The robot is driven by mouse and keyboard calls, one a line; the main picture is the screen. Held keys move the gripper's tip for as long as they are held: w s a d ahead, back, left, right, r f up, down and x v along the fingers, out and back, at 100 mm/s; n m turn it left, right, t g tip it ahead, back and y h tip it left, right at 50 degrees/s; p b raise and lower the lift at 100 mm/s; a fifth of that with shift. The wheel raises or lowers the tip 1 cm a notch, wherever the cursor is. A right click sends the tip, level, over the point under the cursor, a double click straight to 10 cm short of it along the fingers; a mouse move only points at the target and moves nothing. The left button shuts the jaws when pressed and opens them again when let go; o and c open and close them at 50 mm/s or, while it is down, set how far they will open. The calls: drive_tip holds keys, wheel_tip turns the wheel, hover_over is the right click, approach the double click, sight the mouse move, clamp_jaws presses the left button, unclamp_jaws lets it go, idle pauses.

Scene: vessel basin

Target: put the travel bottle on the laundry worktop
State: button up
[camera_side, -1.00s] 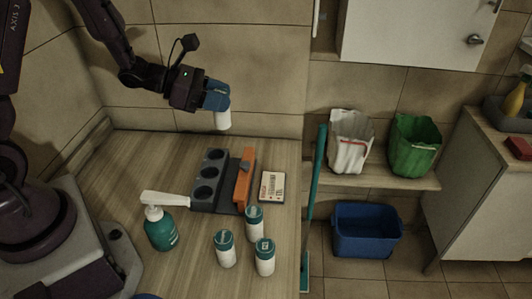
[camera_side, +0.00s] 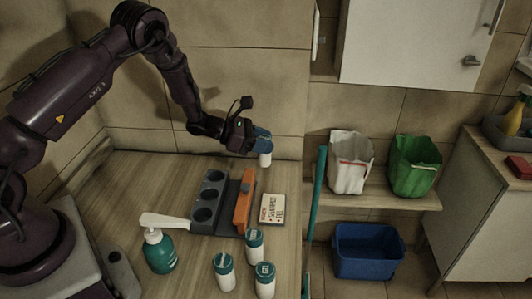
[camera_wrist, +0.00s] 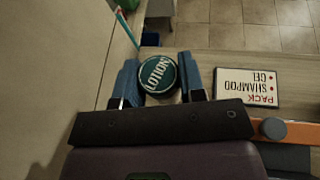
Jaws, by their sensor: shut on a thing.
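My gripper (camera_side: 262,139) is shut on a white bottle (camera_side: 265,160) and holds it upright near the back right of the near wooden worktop (camera_side: 135,180). Three similar white bottles with teal lids stand at the worktop's front: one (camera_side: 254,247), another (camera_side: 224,274) and a third (camera_side: 265,282). A second wooden worktop (camera_side: 470,148) lies at the far right. I cannot tell which is the laundry worktop.
A dark rack with round holes (camera_side: 206,198), an orange bar (camera_side: 243,203), a list card (camera_side: 272,209) and a teal pump bottle (camera_side: 159,253) sit on the near worktop. A teal pole (camera_side: 314,215) stands past its right edge. A grey tray (camera_side: 508,140) is on the far worktop.

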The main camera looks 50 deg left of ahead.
drive_tip(key=shift+w+f, duration=0.2)
drive_tip(key=shift+f, duration=0.05)
drive_tip(key=shift+w+f, duration=0.15)
drive_tip(key=shift+f, duration=0.75)
drive_tip(key=shift+w+f, duration=0.1)
drive_tip(key=shift+f, duration=0.75)
drive_tip(key=shift+f, duration=0.15)
drive_tip(key=o, duration=0.9)
drive_tip(key=shift+o, duration=0.2)
